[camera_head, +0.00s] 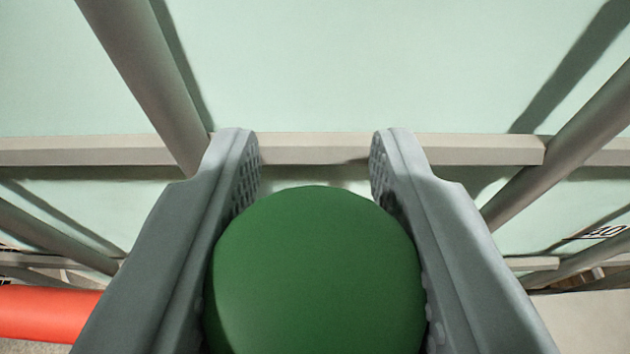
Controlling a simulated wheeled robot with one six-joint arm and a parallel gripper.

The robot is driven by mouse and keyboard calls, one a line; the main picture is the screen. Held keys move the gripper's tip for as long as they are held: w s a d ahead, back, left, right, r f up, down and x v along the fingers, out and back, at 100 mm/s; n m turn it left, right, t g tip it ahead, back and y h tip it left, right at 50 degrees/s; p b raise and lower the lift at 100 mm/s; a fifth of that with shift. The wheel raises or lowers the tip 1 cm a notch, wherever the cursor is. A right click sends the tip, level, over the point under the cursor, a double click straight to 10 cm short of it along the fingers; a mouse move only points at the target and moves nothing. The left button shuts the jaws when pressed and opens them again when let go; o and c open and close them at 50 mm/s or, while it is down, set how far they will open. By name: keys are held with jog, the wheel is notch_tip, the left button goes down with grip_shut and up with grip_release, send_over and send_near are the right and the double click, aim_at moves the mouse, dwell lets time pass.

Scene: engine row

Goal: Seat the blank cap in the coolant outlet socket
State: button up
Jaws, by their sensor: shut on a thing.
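My gripper (315,158) shows in the head camera view, its two grey fingers coming up from the lower edge. It is shut on a round green thing (315,270), which looks like the blank cap. Both pads touch its sides, and the fingertips reach past it. The lower part of the green thing is cut off by the frame edge. I cannot make out the coolant outlet socket in this view.
Grey poles (145,75) slant down at the left and right (570,140). A beige horizontal rail (80,151) crosses behind the fingertips, before a pale green surface (350,65). A red-orange cylinder (45,314) lies at the lower left.

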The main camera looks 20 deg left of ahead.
jog(key=o, duration=1.1)
jog(key=shift+s, duration=0.1)
jog(key=v, duration=1.7)
jog(key=shift+s+r, duration=0.1)
jog(key=shift+s, duration=0.05)
